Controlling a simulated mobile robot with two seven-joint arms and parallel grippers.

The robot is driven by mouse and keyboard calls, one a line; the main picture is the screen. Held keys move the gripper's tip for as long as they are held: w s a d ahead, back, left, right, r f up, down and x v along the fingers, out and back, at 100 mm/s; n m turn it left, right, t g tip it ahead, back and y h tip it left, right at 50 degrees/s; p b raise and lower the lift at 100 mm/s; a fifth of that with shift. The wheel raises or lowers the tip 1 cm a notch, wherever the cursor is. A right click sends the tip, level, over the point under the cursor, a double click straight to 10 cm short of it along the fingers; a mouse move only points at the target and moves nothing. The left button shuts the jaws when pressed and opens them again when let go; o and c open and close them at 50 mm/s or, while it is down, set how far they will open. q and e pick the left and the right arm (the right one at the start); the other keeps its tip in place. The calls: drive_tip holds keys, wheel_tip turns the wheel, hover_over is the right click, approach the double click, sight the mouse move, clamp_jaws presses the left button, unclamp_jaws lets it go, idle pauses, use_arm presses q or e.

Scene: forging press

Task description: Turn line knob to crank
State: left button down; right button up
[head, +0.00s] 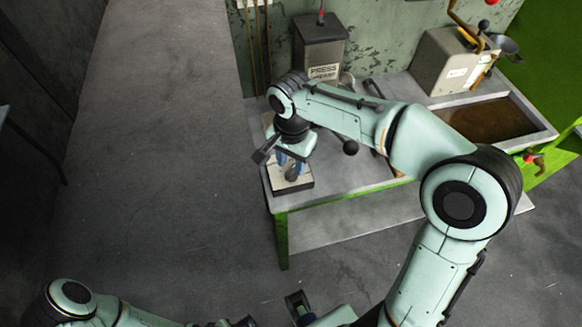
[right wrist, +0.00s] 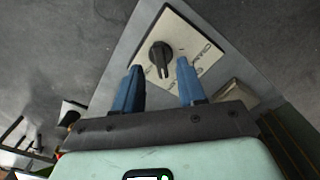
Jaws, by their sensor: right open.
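The line knob (right wrist: 161,55) is a black pointer knob on a pale label plate (right wrist: 178,26), seen in the right wrist view. Its long bar points down the picture, toward my gripper. The lettering to its right seems to read CRANK, partly legible. My right gripper (right wrist: 160,66) is open, its two blue fingers on either side of the knob's lower end, with gaps showing. In the head view, my right gripper (head: 287,161) is over the plate (head: 305,183) at the bench's left front corner, and the knob (head: 291,174) is partly hidden. My left arm is low in the head view; its fingers are unclear.
The green-edged bench (head: 340,176) carries a grey press box (head: 320,45) at the back, a grey crank machine (head: 447,62) and a brown-filled tray (head: 490,120) at the right. A black ball-ended lever (head: 351,148) stands near my right forearm. The floor at left is clear.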

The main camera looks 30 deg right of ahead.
sight(291, 173)
use_arm(q)
drive_tip(key=shift+f, duration=0.2)
use_arm(e)
drive_tip(key=shift+f, duration=1.45)
clamp_jaws()
